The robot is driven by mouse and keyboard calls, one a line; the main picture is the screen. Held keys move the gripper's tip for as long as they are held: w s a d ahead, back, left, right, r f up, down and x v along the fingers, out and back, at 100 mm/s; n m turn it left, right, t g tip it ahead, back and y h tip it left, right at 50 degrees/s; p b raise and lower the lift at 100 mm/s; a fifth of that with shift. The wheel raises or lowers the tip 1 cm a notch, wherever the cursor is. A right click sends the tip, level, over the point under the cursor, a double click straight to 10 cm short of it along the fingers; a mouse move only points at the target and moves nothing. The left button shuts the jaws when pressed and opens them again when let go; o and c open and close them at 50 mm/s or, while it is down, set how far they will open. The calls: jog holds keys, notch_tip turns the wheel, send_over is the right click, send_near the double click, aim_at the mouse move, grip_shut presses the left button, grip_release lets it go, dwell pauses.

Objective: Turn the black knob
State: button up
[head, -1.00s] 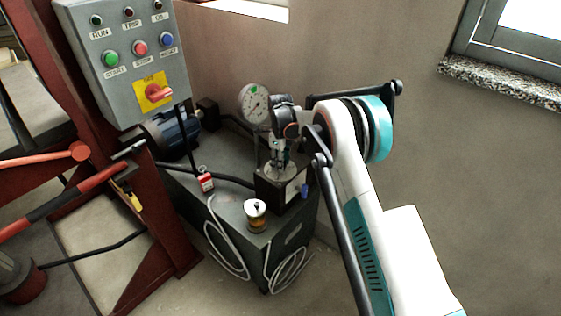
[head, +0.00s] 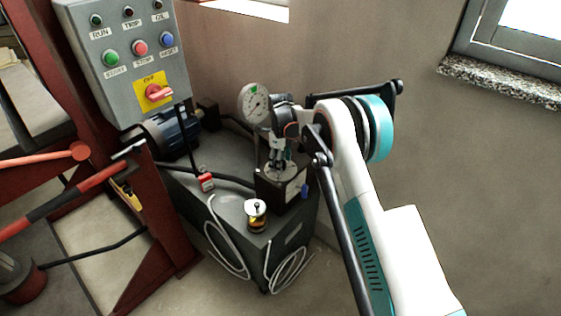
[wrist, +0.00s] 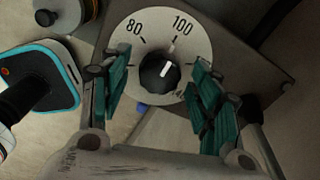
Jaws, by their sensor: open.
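The black knob (wrist: 160,72) sits at the centre of a round white dial (wrist: 147,30) marked 80 and 100. Its white pointer line is tilted up and right, toward the 100 mark. My gripper (wrist: 158,78) is open, with a teal-padded finger on each side of the knob and a visible gap on both sides. In the head view my gripper (head: 279,158) points down over the dark block (head: 270,188) that carries the dial.
A pressure gauge (head: 254,103) stands just left of my gripper. A grey control box (head: 115,60) with buttons and a red switch (head: 158,93) is at upper left. Red frame bars (head: 75,200) stand at left.

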notch_tip(320, 180, up, 12)
dwell(0.4)
dwell(0.3)
